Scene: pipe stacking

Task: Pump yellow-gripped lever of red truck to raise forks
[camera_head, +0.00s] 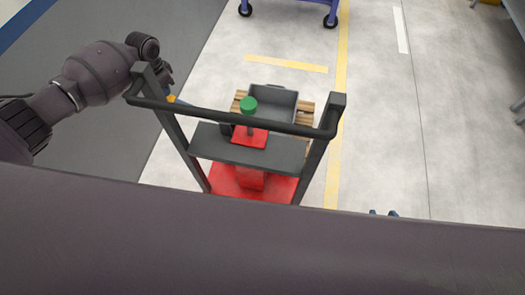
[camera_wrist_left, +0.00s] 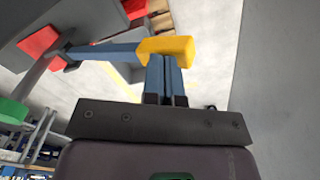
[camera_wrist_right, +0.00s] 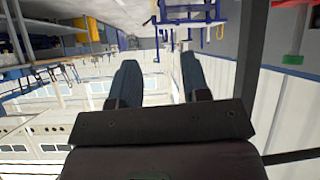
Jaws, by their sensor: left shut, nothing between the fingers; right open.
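The red truck (camera_head: 285,188) stands below me with a dark upright frame, a crossbar and a red base. Its lever's yellow grip (camera_head: 171,99) shows at the left post, partly hidden. In the left wrist view the yellow grip (camera_wrist_left: 168,47) caps a blue lever (camera_wrist_left: 105,52). My left gripper (camera_wrist_left: 164,62) is shut and empty, its fingertips right at the grip's underside; I cannot tell whether they touch. My right gripper (camera_wrist_right: 159,64) is open and empty, away from the truck and outside the head view. The forks are hidden.
A green knob (camera_head: 248,103) stands on the truck. A grey bin (camera_head: 277,99) sits on a wooden pallet (camera_head: 305,112) beyond it. Blue wheeled furniture (camera_head: 300,8) is at the top. The floor to the right is mostly clear.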

